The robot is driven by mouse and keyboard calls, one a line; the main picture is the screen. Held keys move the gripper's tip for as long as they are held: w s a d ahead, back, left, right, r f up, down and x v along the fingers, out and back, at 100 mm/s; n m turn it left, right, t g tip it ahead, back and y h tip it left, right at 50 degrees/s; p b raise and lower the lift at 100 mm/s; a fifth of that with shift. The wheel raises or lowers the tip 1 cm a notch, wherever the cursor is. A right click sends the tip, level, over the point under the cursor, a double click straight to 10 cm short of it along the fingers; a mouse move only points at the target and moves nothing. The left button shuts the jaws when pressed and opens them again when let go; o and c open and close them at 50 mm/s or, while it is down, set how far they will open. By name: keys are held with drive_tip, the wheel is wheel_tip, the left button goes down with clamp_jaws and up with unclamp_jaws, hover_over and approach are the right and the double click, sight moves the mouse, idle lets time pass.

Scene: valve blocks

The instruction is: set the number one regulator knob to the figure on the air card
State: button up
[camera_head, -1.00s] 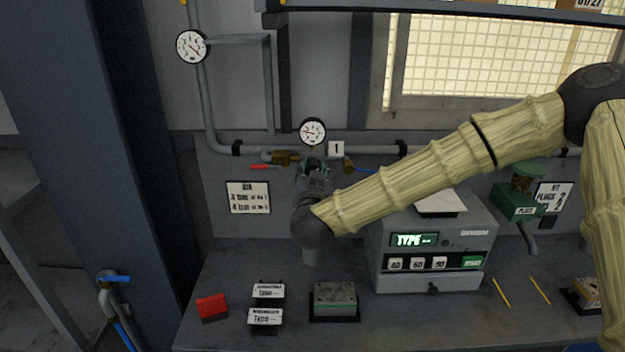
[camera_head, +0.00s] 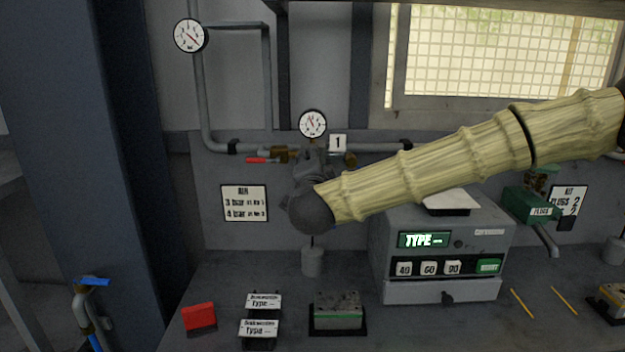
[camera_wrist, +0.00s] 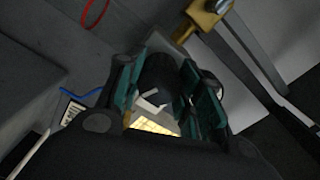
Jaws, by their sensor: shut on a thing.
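The number one regulator's gauge (camera_head: 312,124) is on the wall pipe beside a white tag marked 1 (camera_head: 337,143). Its needle points up and to the left; its exact figure is too small to read. The air card (camera_head: 244,203) appears to read 3 bar at No 1 and 4 bar at the second number. My gripper (camera_wrist: 162,90) is shut on the dark round knob (camera_wrist: 155,72), its teal pads on either side, with a pale mark on the knob's face. In the head view my wrist hides the knob and most of the gripper.
A red-handled valve (camera_head: 262,159) is close left of the regulator. A second gauge (camera_head: 190,36) is higher up. Below are a grey machine (camera_head: 445,240) reading TYPE, a metal block (camera_head: 338,310), two label cards (camera_head: 262,302) and a red block (camera_head: 199,315) on the bench.

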drive_tip(key=shift+f+m+b, duration=0.15)
drive_tip(key=shift+m+b, duration=1.95)
drive_tip(key=shift+b, duration=0.05)
drive_tip(key=o, duration=1)
drive_tip(key=shift+d, duration=0.1)
drive_tip(key=shift+o, duration=0.2)
drive_tip(key=s, duration=1.2)
